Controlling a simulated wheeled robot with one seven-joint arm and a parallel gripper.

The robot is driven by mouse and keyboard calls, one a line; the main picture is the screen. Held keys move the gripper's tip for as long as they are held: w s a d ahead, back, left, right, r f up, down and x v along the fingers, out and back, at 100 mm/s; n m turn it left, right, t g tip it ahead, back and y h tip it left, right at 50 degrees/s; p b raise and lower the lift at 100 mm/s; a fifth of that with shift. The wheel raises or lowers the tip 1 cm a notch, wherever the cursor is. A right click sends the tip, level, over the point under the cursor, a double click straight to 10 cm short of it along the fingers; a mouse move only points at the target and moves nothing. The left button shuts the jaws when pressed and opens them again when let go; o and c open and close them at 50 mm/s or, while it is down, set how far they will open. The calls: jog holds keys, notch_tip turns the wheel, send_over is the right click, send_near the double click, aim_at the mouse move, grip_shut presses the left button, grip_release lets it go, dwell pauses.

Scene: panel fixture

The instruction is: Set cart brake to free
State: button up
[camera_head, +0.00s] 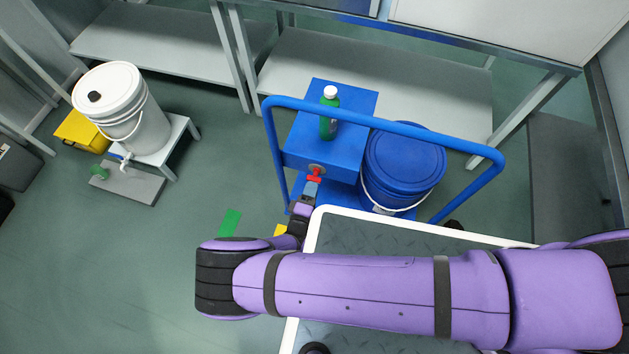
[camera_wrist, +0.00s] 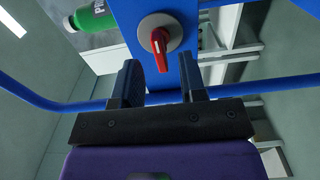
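The blue cart (camera_head: 285,172) stands in the middle of the head view. A red rotary handle (camera_head: 314,179) on a round grey base sits on the face of its blue box. In the wrist view the red handle (camera_wrist: 159,40) shows close up, with its grip running roughly up and down the picture. My gripper (camera_head: 310,190) is right in front of the handle in the head view. In the wrist view my gripper (camera_wrist: 158,80) has its two dark fingers apart, with nothing between them. The handle lies just beyond the fingertips, apart from them. No brake markings are readable.
A green bottle (camera_head: 329,112) stands on the cart's box and a blue bucket (camera_head: 404,160) beside it. The cart's blue rail (camera_head: 400,127) arches around them. A white bucket (camera_head: 135,110) on a small stool is at left. Green floor tape (camera_head: 230,221) lies on open floor.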

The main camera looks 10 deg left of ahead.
jog(key=s, duration=0.6)
jog(key=shift+s+a, duration=0.25)
jog(key=shift+s, duration=0.05)
